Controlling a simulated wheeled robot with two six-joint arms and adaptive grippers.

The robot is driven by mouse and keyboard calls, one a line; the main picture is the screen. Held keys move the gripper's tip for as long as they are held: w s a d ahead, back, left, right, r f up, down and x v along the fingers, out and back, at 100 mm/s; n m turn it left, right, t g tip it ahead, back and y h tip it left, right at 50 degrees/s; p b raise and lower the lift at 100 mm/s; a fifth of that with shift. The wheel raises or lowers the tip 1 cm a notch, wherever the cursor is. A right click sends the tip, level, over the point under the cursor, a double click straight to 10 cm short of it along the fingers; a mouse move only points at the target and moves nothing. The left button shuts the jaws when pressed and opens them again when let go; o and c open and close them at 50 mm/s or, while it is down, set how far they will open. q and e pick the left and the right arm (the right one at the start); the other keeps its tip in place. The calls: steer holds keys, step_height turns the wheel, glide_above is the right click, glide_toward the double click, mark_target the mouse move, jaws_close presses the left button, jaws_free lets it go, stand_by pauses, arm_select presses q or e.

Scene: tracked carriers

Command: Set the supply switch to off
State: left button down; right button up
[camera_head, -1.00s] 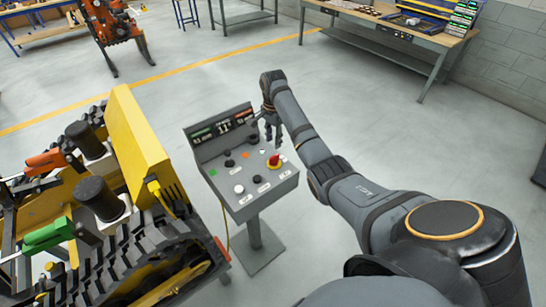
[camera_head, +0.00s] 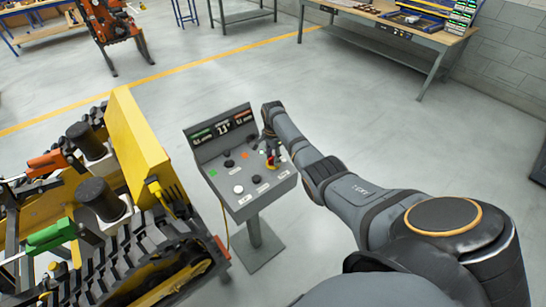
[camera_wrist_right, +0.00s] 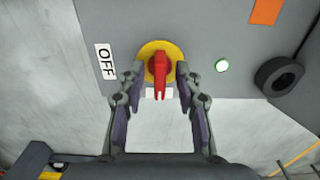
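The supply switch (camera_wrist_right: 158,68) is a red handle on a round yellow plate, on the sloped face of a grey control console (camera_head: 239,201). In the right wrist view an OFF label (camera_wrist_right: 105,61) sits to the left of the switch. The red handle points toward the gripper, not toward OFF. My right gripper (camera_wrist_right: 159,80) is open, with one finger on each side of the red handle; I cannot tell whether they touch it. In the head view the right gripper (camera_head: 271,147) hides part of the switch. My left gripper is not in view.
A yellow tracked carrier (camera_head: 140,145) stands close left of the console. A workbench (camera_head: 400,35) is at the back right.

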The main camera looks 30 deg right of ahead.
jaws_close()
